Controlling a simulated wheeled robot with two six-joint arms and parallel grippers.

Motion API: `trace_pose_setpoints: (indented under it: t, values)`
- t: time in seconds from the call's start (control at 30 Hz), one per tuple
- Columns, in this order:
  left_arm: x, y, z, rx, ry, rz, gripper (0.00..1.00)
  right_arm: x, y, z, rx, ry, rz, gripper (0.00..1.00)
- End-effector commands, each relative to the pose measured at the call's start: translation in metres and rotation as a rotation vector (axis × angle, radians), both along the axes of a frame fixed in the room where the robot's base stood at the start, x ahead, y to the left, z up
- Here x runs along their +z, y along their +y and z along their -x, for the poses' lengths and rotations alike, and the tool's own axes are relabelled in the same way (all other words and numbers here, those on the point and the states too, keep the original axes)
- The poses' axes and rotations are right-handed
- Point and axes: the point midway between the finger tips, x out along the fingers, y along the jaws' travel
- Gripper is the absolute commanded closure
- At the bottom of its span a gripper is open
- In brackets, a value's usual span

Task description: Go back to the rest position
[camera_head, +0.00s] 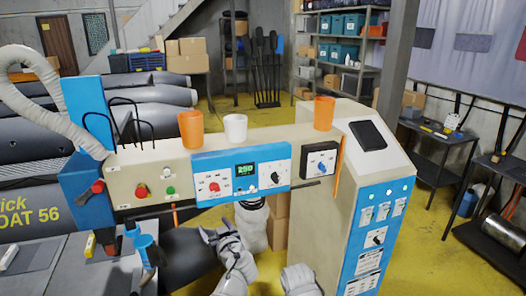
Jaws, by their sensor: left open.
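My left gripper (217,236) shows low in the middle of the head view, in front of the machine's control panel. It is open, and I see nothing between its fingers. A rounded pale part of my right arm shows at the bottom edge, just right of the left arm. My right gripper itself is not visible. The control panel (243,197) is a beige and blue front with knobs, buttons and a green display, just beyond and above my left gripper.
Orange cups (191,130) and a white cup (235,128) stand on the machine's top ledge. A beige and blue cabinet (345,225) closes off the right. Yellow floor (425,250) is open beyond the cabinet.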

Motion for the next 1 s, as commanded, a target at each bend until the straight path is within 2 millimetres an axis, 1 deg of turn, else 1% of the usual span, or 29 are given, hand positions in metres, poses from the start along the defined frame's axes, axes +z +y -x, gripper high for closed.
trace_pose_setpoints:
  t: [0.03,0.13,0.17,0.2,0.27,0.3,0.37,0.4,0.5,0.6,0.67,0.8,1.0]
  values:
    - [-0.027,-0.001,0.012,0.024,0.111,0.0,0.19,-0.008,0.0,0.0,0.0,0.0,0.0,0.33]
    - [-0.077,-0.011,0.04,0.03,0.379,0.001,0.19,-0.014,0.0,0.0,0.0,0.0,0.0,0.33]
    - [-0.092,-0.016,0.05,0.019,0.466,0.003,0.19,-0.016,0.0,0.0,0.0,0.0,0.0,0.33]
    - [-0.112,-0.025,0.063,-0.009,0.581,0.006,0.19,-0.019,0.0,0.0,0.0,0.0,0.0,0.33]
    - [-0.138,-0.041,0.086,-0.072,0.754,0.013,0.19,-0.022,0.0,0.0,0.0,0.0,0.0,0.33]
    - [-0.153,-0.052,0.101,-0.127,0.864,0.017,0.19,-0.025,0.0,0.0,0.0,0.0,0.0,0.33]
    - [-0.172,-0.071,0.124,-0.225,1.015,0.024,0.19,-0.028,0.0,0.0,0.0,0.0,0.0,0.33]
    - [-0.182,-0.083,0.138,-0.294,1.104,0.03,0.19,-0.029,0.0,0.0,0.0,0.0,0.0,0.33]
    - [-0.198,-0.11,0.17,-0.464,1.278,0.041,0.19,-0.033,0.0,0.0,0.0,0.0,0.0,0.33]
    - [-0.205,-0.129,0.192,-0.6,1.387,0.05,0.19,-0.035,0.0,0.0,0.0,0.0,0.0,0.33]
    - [-0.207,-0.136,0.201,-0.658,1.425,0.052,0.19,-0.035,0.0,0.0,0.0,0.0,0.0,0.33]
    - [-0.207,-0.143,0.209,-0.716,1.46,0.055,0.19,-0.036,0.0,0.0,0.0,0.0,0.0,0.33]
    - [-0.207,-0.143,0.209,-0.718,1.462,0.054,0.19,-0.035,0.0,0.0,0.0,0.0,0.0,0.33]
